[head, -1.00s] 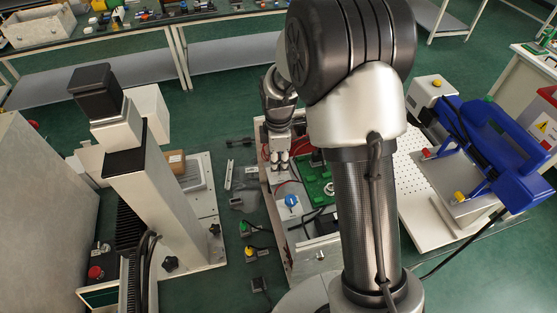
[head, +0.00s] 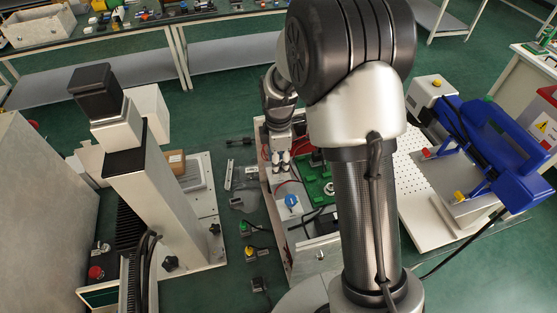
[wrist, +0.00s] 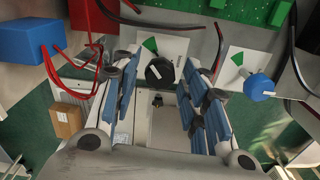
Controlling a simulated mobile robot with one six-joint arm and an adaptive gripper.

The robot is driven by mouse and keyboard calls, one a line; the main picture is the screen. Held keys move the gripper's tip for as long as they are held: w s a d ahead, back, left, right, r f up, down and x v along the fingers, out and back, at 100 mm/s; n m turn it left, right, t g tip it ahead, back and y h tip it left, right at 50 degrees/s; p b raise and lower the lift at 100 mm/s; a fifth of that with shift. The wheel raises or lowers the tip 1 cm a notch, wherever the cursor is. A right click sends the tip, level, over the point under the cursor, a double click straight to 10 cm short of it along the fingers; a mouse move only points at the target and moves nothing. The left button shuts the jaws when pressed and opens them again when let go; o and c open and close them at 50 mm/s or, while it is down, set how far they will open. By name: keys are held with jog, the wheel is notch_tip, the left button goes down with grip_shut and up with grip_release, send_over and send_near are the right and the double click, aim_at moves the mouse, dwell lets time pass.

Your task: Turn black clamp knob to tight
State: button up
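The black knob (wrist: 159,70) has a white pointer line and sits on a white plate with a green wedge mark. My gripper (wrist: 162,72) is open, with one blue-padded finger on each side of the knob in the wrist view. I see gaps between the knob and both fingers; whether the fingertips reach down to its height I cannot tell. In the head view my gripper (head: 281,162) points down over the panel, and the black knob cannot be made out there. The pointer appears tilted and off the green wedge.
A blue knob (wrist: 259,86) with its own green wedge is right of the black one; it also shows in the head view (head: 292,202). A blue block (wrist: 28,38) with red cables is at left. A green board (wrist: 245,8) and black cables lie beyond.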

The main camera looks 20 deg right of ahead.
jog(key=shift+o, duration=0.4)
notch_tip(320, 180, up, 12)
dwell(0.4)
dwell(0.3)
